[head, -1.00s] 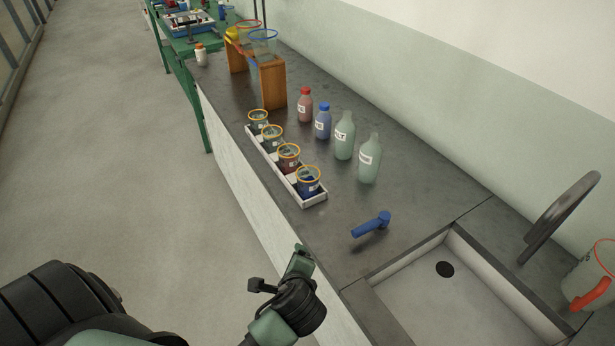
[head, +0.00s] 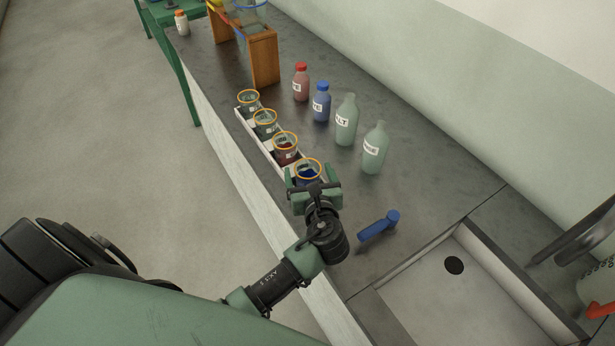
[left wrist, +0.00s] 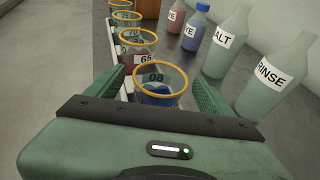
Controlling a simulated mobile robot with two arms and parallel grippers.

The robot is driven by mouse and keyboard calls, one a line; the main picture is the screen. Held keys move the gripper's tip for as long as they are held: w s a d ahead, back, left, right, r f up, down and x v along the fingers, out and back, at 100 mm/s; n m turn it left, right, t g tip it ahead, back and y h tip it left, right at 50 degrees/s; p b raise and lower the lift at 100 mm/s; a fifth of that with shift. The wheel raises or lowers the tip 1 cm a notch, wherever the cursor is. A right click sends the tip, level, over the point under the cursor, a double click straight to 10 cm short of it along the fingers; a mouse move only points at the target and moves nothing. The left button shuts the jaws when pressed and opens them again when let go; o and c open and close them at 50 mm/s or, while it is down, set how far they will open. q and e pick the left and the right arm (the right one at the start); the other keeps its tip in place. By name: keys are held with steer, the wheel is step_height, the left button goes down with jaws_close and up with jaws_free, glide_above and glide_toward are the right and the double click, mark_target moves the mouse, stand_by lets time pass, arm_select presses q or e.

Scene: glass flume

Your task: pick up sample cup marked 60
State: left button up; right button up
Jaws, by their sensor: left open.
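Several orange-rimmed sample cups stand in a row in a white tray (head: 240,116). The nearest cup (head: 308,170) holds blue liquid; its label in the left wrist view (left wrist: 157,78) is hard to read, something like "0a". The cup behind it (head: 285,147) holds red liquid and its label looks like "65". Two more cups (head: 265,121) (head: 248,101) stand farther back. I cannot make out a clear 60. My left gripper (head: 313,176) is open, its fingers on either side of the nearest cup; contact is unclear. My right gripper is not in view.
Red (head: 301,83), blue (head: 321,102) and two pale green bottles (head: 346,120) (head: 374,149) stand right of the tray. A blue-handled object (head: 379,226) lies near the sink (head: 420,290). A wooden stand (head: 264,58) is behind the cups.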

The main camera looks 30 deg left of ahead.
mark_target(306, 163)
arm_select(q)
steer(key=p+x, duration=0.1)
steer(key=x, duration=0.3)
steer(key=shift+w+a+r, duration=0.1)
steer(key=shift+w+r, duration=0.05)
steer(key=shift+w, duration=0.05)
steer(key=shift+w+a, duration=0.2)
steer(key=shift+f, duration=0.2)
steer(key=shift+r, duration=0.1)
steer(key=shift+c, duration=0.2)
steer(key=c, duration=1.4)
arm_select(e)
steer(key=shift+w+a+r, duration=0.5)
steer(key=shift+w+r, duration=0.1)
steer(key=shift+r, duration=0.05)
